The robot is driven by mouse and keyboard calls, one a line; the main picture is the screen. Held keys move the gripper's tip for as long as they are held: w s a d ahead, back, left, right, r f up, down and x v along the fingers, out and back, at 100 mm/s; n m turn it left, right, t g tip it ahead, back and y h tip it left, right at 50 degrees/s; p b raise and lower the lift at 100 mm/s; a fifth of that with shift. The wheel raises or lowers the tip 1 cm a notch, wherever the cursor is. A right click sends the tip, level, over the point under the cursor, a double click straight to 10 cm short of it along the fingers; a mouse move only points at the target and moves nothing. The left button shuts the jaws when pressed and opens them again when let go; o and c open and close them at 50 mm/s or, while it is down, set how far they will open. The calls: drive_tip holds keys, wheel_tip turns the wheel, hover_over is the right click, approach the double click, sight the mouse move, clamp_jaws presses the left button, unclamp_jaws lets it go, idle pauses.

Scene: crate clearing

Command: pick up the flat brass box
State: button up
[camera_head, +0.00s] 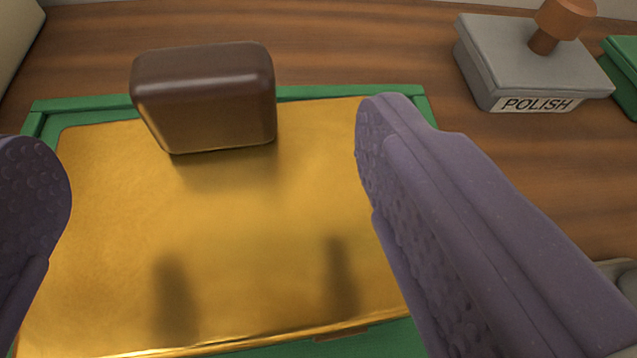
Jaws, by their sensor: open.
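The flat brass box (240,230) shows as a broad golden top filling the lower middle of the view. A dark brown rounded block (207,95) stands on its far part, like a handle; I cannot tell if it is fixed there. A green rim (345,91) shows around the box at the back, the sides and the front. My gripper (210,165) is open, with one purple finger at the left edge and the other right of centre. Both fingers are above the brass top and cast two shadows on it. Nothing is between the fingertips; the brown block stands beyond them.
A grey box (500,60) labelled POLISH, with an orange-brown knob (565,18), stands at the back right. A green object (624,65) is cut off at the right edge. Bare wooden table (350,45) lies behind the brass box. A pale object (18,35) fills the top left corner.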

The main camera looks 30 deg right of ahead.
sight(201, 99)
drive_tip(key=b+x, duration=0.2)
drive_tip(key=x, duration=0.3)
drive_tip(key=shift+w+a+f+b, duration=0.2)
drive_tip(key=shift+a+f+b, duration=0.1)
drive_tip(key=shift+b, duration=0.1)
drive_tip(key=shift+w+d, duration=0.2)
drive_tip(key=shift+w, duration=0.3)
clamp_jaws()
